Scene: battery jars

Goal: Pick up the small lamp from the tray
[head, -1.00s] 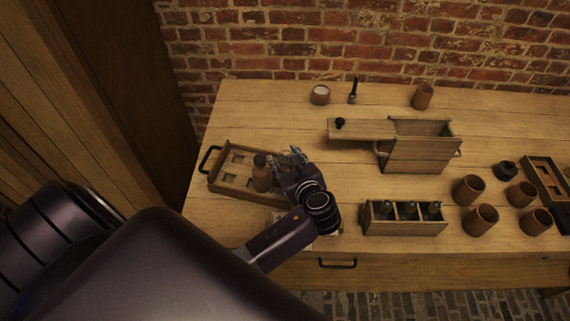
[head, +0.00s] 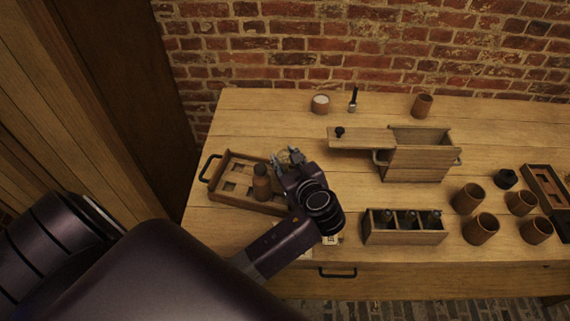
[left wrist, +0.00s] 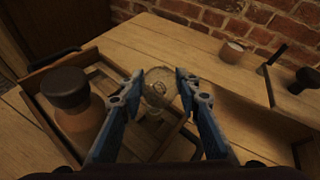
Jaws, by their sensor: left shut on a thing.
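The small lamp (left wrist: 158,88) is a clear glass bulb, seen in the left wrist view between the fingers of my left gripper (left wrist: 152,92). The gripper is shut on it. In the head view my left gripper (head: 287,160) is over the right end of the wooden tray (head: 228,157), and the lamp is mostly hidden by it. The tray also shows in the left wrist view (left wrist: 40,118). Whether the lamp touches the tray is unclear. A brown bottle with a dark cap (head: 262,184) stands in the tray, left of the gripper. My right gripper is not in view.
A wooden box with a slid-open lid (head: 415,162) stands right of the gripper. A three-slot bottle rack (head: 404,235) is at the front. Several brown cups (head: 481,228) stand at the right. A white-filled cup (head: 320,104) is at the back. The table between tray and box is clear.

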